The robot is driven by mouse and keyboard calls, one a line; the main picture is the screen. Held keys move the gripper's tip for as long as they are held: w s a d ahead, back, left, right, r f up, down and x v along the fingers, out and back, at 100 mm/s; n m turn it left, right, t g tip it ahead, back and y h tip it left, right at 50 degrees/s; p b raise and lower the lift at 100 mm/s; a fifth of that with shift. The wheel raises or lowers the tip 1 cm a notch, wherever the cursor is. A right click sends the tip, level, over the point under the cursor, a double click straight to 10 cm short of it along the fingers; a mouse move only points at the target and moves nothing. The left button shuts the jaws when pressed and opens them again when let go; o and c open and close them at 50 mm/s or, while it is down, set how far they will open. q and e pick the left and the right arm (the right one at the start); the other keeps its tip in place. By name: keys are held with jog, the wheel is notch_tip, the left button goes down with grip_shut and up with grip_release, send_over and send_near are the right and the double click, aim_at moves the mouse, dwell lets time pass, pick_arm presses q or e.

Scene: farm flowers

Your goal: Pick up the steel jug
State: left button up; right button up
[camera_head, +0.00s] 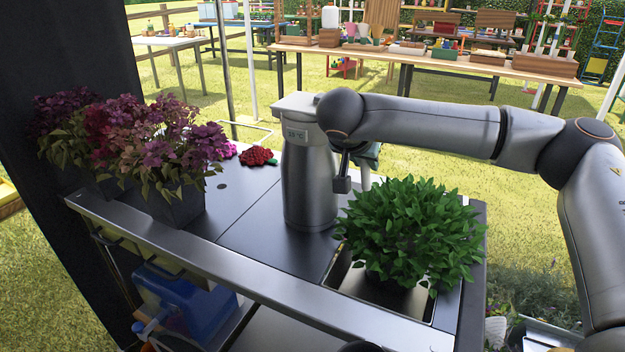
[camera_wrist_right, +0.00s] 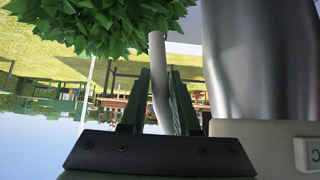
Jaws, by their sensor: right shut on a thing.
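The steel jug (camera_head: 308,185) stands upright on the dark top of a metal cart, near its middle. It has a pale lid and a small display near the top. My right gripper (camera_head: 345,178) is at the jug's right side. In the right wrist view the jug's body (camera_wrist_right: 258,60) fills the right, and its pale handle (camera_wrist_right: 157,75) runs between the two green-dark fingers (camera_wrist_right: 160,100). The right gripper is shut on the handle. The arm hides part of the jug's upper right side. My left gripper does not show.
A leafy green plant (camera_head: 410,232) stands just right of the jug over a recess in the cart (camera_head: 270,250). Purple flowers in dark pots (camera_head: 172,207) stand at the left. Red blooms (camera_head: 257,157) lie behind, left of the jug. Free counter lies left and in front of the jug.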

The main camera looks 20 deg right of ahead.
grip_shut()
dwell(0.8)
jog(key=shift+w+r, duration=0.15)
jog(key=shift+r, duration=0.15)
